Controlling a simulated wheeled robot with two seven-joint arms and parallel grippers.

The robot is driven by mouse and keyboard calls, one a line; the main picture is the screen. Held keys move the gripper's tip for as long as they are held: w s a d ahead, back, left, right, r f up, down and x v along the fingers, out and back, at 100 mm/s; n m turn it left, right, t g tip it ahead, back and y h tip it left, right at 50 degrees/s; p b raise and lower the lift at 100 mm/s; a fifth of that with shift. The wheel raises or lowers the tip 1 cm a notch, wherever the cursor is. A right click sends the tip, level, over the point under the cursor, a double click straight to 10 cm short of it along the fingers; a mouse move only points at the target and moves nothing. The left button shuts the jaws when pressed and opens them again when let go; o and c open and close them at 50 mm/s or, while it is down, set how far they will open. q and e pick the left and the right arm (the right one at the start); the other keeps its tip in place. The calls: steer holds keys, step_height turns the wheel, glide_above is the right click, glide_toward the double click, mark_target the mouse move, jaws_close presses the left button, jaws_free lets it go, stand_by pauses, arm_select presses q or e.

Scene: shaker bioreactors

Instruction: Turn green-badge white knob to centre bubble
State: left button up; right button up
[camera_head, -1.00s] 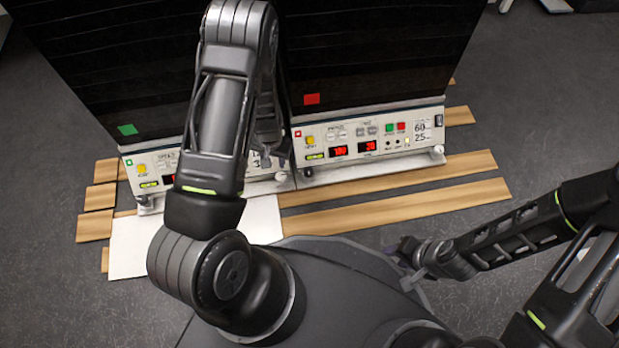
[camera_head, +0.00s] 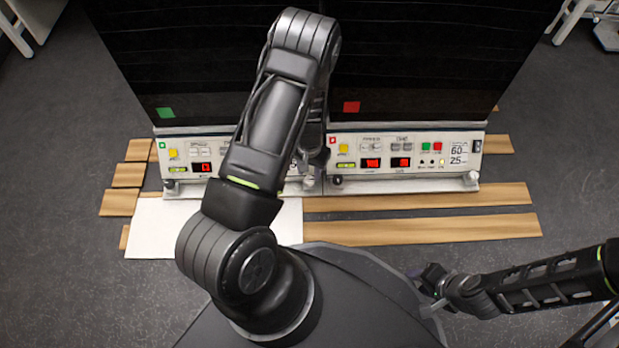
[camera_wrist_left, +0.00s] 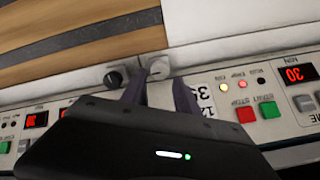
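The green-badge unit (camera_head: 190,151) stands on the left in the head view, with a green square (camera_head: 165,112) above its panel. A small yellow-green strip, apparently the bubble level (camera_head: 175,169), is at its left; the bubble is too small to read. The white knob (camera_wrist_left: 158,70) shows in the wrist view at the unit's lower corner, just beyond and between my left fingertips. My left gripper (camera_wrist_left: 160,86) is open and pointed at it; contact cannot be told. In the head view my left arm hides part of the panel. My right gripper (camera_head: 432,290) is low on the right, its fingers unclear.
The red-badge unit (camera_head: 405,137) stands close on the right, with a dark knob (camera_wrist_left: 113,79) beside the white one. Wooden boards (camera_head: 420,230) and a white sheet (camera_head: 155,228) lie on the floor in front. Open floor lies to the right.

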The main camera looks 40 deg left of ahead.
mark_target(309, 179)
arm_select(q)
step_height(309, 179, down, 4)
steer(key=shift+r+b, duration=0.15)
steer(key=shift+b, duration=0.45)
jaws_close()
